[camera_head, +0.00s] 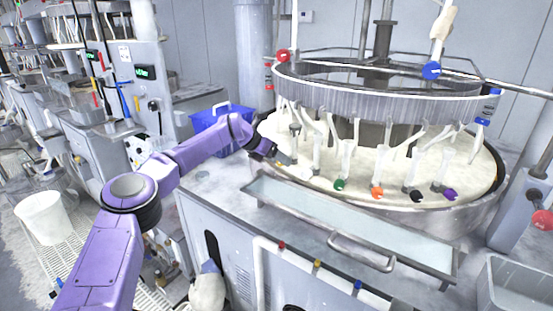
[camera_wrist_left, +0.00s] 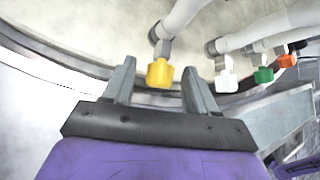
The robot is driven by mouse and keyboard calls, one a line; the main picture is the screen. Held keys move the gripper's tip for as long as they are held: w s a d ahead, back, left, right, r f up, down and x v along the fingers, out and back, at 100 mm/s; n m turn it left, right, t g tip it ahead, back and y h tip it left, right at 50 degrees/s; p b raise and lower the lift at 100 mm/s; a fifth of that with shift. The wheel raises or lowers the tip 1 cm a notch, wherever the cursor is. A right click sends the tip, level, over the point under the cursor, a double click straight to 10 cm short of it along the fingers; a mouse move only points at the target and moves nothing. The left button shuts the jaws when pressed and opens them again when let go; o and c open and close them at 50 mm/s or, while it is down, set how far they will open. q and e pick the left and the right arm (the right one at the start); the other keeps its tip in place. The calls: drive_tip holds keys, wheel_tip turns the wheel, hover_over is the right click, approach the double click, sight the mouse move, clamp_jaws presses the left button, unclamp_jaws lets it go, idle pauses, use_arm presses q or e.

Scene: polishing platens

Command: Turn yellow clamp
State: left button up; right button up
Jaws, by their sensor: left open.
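The yellow clamp (camera_wrist_left: 160,73) is a small lobed knob on the end of a white pipe, seen in the left wrist view. My left gripper (camera_wrist_left: 159,80) is open, with one finger on each side of the yellow clamp in the picture. I cannot tell whether either finger touches it. In the head view my left gripper (camera_head: 285,158) is at the left front rim of the round platen. The yellow clamp is mostly hidden by the gripper there. My right gripper is not in view.
A white clamp (camera_wrist_left: 226,80), a green clamp (camera_head: 339,184), an orange clamp (camera_head: 376,192), a black clamp (camera_head: 416,196) and a purple clamp (camera_head: 450,194) follow along the rim. A trough with a handle (camera_head: 360,252) lies in front. A blue bin (camera_head: 205,122) stands behind my left arm.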

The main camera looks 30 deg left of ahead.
use_arm(q)
drive_tip(key=b+v, duration=0.4)
drive_tip(key=v, duration=0.6)
drive_tip(key=shift+r, duration=0.2)
drive_tip(key=shift+s+a, duration=0.1)
drive_tip(key=shift+s, duration=0.05)
